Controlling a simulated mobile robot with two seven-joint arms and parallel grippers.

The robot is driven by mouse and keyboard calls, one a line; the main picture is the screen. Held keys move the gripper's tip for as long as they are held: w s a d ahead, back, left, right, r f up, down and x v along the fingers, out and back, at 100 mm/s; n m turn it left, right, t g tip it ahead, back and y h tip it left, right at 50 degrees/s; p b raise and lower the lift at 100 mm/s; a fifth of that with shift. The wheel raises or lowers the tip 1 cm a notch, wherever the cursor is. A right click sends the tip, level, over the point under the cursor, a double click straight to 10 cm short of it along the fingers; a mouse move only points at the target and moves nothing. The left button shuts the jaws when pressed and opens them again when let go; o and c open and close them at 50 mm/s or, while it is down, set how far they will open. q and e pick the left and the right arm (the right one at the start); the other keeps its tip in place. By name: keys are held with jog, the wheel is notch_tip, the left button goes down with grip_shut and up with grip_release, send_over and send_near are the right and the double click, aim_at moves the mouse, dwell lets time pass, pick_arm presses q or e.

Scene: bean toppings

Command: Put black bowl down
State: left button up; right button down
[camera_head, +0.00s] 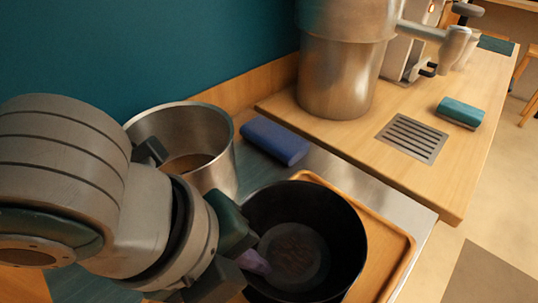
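The black bowl (343,218) is upright at the lower middle, over the wooden tray (402,243). A dark reddish-brown patch shows on its bottom. I cannot tell whether the bowl rests on the tray or is slightly above it. My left gripper (240,246) is at the bowl's left rim, with dark fingers overlapping the rim and a purplish tip showing against the bowl's inside. The fingers hide that part of the rim, so their grip on it is unclear. My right gripper is not in view.
A metal pot (222,153) with brown contents stands behind my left wrist. A blue block-shaped item (274,140) lies behind the bowl. A large metal container (335,75), a drain grate (412,137) and a teal sponge (460,112) are on the raised wooden counter (440,185).

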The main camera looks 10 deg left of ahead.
pick_arm(q)
jog(key=o, duration=0.4)
jog(key=shift+r, duration=0.55)
jog(key=p+v, duration=0.3)
jog(key=v, duration=0.8)
jog(key=d+r+n+t+h, duration=0.2)
jog(key=d+n, duration=0.2)
jog(key=n, duration=0.7)
jog(key=s+a+f+n+y, duration=0.2)
jog(key=a+n, duration=0.2)
jog(key=n, duration=0.1)
jog(key=s+a+f+n+g+y, duration=0.1)
jog(key=s+a+f+n, duration=0.1)
jog(key=a+n, duration=0.3)
jog(key=s+a+f+n+y, duration=0.2)
jog(key=s+a+f+n, duration=0.1)
jog(key=a+n, duration=0.2)
jog(key=shift+a+f+y, duration=0.2)
jog(key=shift+f+y, duration=0.1)
